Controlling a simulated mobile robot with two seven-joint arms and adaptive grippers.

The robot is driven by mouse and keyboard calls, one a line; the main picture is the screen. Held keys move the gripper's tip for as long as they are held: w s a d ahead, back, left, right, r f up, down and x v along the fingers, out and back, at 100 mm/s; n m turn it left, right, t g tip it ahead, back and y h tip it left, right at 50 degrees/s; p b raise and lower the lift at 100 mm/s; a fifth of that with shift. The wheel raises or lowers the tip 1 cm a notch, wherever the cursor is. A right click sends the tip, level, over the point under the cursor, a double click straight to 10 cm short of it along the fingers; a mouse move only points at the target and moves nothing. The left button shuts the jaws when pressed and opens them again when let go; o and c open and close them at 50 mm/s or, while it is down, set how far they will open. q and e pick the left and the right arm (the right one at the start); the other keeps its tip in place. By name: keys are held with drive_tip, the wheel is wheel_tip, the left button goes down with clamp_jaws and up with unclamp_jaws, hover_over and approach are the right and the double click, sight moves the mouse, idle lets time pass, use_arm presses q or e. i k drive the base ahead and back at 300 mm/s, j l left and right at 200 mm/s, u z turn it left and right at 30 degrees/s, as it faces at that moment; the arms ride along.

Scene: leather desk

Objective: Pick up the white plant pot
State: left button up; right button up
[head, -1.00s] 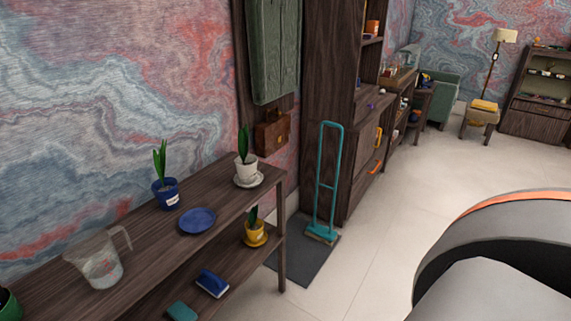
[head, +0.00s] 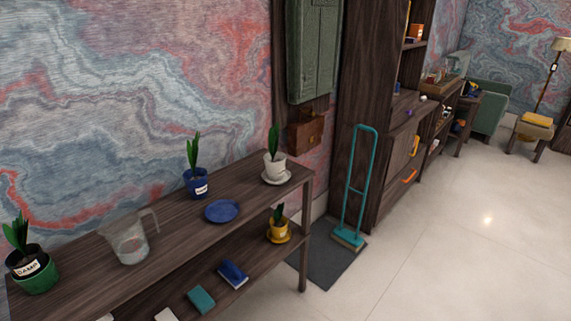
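The white plant pot (head: 275,166) with a green plant in it stands upright on a pale saucer (head: 289,178). It is at the right end of the top shelf of a dark wooden shelf unit (head: 170,214). Neither of my grippers is in the head view.
On the top shelf are a blue pot (head: 196,188), a blue plate (head: 221,211), a clear jug (head: 129,246) and a green pot (head: 38,281). A yellow pot (head: 279,230) is on the lower shelf. A teal-handled tool (head: 361,190) stands on a dark mat (head: 326,262). Floor at right is clear.

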sight(274, 161)
drive_tip(key=i+l, duration=0.2)
drive_tip(key=i+l+u, duration=0.1)
drive_tip(key=l, duration=0.3)
drive_tip(key=i+l, duration=0.25)
drive_tip(key=i+l+u, duration=0.1)
drive_tip(key=l, duration=0.3)
drive_tip(key=i+l, duration=0.25)
drive_tip(key=i+l+u, duration=0.1)
drive_tip(key=l, duration=0.35)
drive_tip(key=i, duration=0.05)
